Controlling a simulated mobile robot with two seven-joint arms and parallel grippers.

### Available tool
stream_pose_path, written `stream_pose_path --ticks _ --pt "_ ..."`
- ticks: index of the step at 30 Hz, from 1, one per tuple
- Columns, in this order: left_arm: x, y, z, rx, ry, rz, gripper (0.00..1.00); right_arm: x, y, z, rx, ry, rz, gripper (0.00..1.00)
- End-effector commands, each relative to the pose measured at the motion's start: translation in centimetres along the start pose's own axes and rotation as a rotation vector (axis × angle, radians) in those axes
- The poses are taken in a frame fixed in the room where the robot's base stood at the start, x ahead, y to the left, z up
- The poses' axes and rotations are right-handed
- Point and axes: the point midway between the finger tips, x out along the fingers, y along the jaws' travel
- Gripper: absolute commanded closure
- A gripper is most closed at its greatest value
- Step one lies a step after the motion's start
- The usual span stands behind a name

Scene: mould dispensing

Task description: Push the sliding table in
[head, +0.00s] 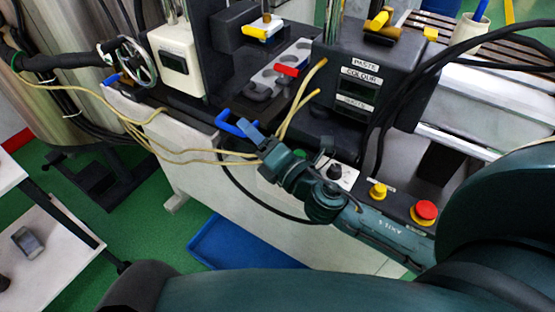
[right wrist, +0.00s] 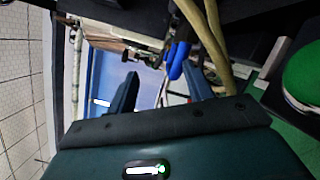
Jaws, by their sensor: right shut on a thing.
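The sliding table (head: 252,106) is a dark slab in the machine's middle, with a blue loop handle (head: 229,121) at its front edge. The handle also shows in the right wrist view (right wrist: 178,58). A grey mould (head: 277,73) with round cavities and a red piece lies behind it. My right gripper (head: 250,136) reaches in from the lower right and is shut on the blue handle. Its exact contact is partly hidden by the fingers. My left gripper is out of view.
Beige hoses (head: 290,112) hang close beside my right gripper. A handwheel (head: 137,62) stands left. A blue tray (head: 235,248) is on the green floor.

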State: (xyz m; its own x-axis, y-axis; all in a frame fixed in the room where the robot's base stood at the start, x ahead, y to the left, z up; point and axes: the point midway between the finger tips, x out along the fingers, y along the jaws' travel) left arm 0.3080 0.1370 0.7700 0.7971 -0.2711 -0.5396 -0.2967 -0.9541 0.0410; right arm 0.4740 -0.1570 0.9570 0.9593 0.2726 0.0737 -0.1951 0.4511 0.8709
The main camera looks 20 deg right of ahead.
Motion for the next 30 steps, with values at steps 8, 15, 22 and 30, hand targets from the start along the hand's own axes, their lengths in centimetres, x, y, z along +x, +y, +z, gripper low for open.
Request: stream_pose_path --ticks 8,15,22,30 --pt "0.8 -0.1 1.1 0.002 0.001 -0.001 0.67 -1.9 0.5 0.0 0.001 -0.003 0.023 0.64" --pt "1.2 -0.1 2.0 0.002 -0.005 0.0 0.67 -3.6 0.1 -0.3 0.005 -0.001 0.019 0.64" --pt "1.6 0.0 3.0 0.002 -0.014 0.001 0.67 -5.2 -0.1 -0.5 0.006 0.0 0.018 0.64" --pt "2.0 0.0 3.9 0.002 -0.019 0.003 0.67 -6.9 -0.2 -0.6 0.007 0.001 0.017 0.64"
